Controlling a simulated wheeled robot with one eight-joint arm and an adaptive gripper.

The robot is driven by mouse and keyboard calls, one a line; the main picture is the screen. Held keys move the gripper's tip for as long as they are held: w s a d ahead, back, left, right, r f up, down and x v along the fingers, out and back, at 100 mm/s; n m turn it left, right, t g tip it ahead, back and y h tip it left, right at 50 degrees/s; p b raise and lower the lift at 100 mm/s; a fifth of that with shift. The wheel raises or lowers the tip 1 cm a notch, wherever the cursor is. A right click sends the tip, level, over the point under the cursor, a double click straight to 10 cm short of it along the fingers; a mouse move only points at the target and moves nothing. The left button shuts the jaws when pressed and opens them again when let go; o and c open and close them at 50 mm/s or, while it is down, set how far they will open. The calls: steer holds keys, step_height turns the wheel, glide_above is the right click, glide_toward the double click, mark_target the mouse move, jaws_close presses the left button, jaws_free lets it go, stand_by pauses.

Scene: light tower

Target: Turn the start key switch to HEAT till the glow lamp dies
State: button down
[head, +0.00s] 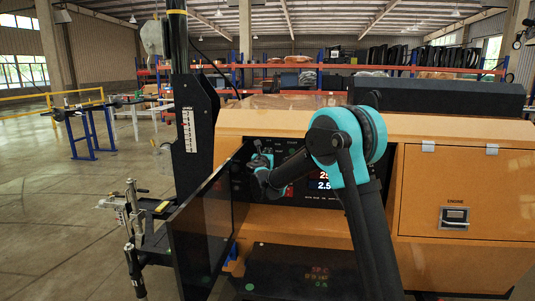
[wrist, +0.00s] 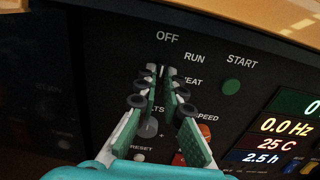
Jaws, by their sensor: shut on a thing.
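My gripper (wrist: 165,70) is shut at the start key switch on the black control panel (wrist: 115,75). The fingers hide nearly all of the switch, so I cannot tell which way its key points. White labels OFF, RUN and START arc above and right of the fingertips; HEAT is partly covered by the right finger. A round dark green button or lamp (wrist: 231,86) sits below START, unlit as far as I can tell. I cannot pick out a glow lamp. In the head view my gripper (head: 260,164) is at the panel's left part, small and dark.
Lit readouts (wrist: 280,128) show 0.0 Hz, 25 C and 2.5 h. A grey knob (wrist: 150,128) and a red control (wrist: 180,159) lie close below the fingers. The open dark panel door (head: 203,220) stands left of my arm. The orange housing (head: 300,125) surrounds the panel.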

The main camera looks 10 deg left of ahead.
steer(key=shift+m, duration=0.3)
steer(key=m, duration=1.7)
steer(key=shift+d+f, duration=0.2)
steer(key=shift+f, duration=0.05)
steer(key=shift+m, duration=0.3)
stand_by(0.4)
steer(key=c, duration=1.6)
jaws_free()
steer(key=shift+c, duration=0.2)
steer(key=shift+s, duration=0.1)
